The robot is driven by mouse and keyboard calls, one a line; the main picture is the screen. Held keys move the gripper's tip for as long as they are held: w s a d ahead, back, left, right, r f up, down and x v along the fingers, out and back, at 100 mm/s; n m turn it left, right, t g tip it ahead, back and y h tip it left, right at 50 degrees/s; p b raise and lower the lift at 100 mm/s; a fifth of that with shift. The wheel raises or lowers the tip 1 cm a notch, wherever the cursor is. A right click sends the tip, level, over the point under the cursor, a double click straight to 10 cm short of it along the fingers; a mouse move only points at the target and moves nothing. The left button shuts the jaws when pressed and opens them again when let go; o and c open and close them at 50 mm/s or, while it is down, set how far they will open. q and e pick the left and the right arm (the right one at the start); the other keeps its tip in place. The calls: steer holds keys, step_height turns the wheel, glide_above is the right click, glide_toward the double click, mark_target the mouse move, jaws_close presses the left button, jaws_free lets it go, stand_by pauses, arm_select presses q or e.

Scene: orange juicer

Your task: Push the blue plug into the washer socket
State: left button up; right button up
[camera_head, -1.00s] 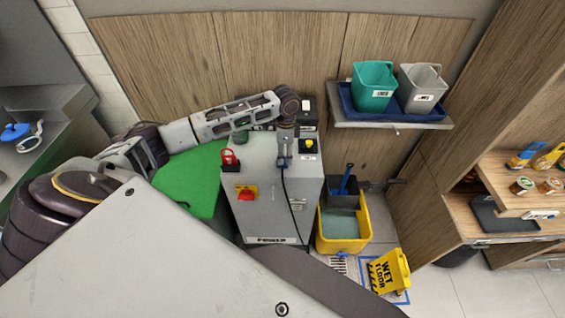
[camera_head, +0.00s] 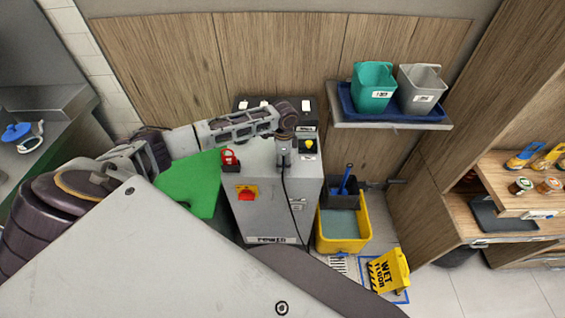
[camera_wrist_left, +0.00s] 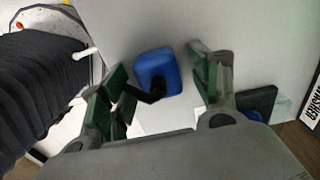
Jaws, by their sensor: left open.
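In the left wrist view, the blue plug (camera_wrist_left: 155,68) lies between the spread fingers of my left gripper (camera_wrist_left: 158,76). It shows as a rounded blue block against a pale grey surface, with a short black piece at its lower edge. The green finger pads stand apart on either side of it, with gaps visible. In the head view, my left gripper (camera_head: 284,158) points down at the grey power cabinet (camera_head: 265,195). A black cable (camera_head: 292,207) runs from below it down the cabinet's front. The plug is hidden there. I cannot make out the washer socket for certain. My right gripper is out of view.
A red padlock (camera_head: 230,157) and a yellow-topped button (camera_head: 309,147) flank the gripper. A yellow mop bucket (camera_head: 343,238) and a wet-floor sign (camera_head: 388,272) stand right of the cabinet. A shelf (camera_head: 392,124) holds teal and grey buckets. Open floor lies at the lower right.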

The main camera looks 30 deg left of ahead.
mark_target(284, 159)
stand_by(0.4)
arm_select(q)
steer(key=c, duration=1)
steer(key=shift+r, duration=0.15)
steer(key=shift+r, duration=4.85)
steer(key=shift+d+n, duration=0.15)
steer(key=shift+n, duration=0.15)
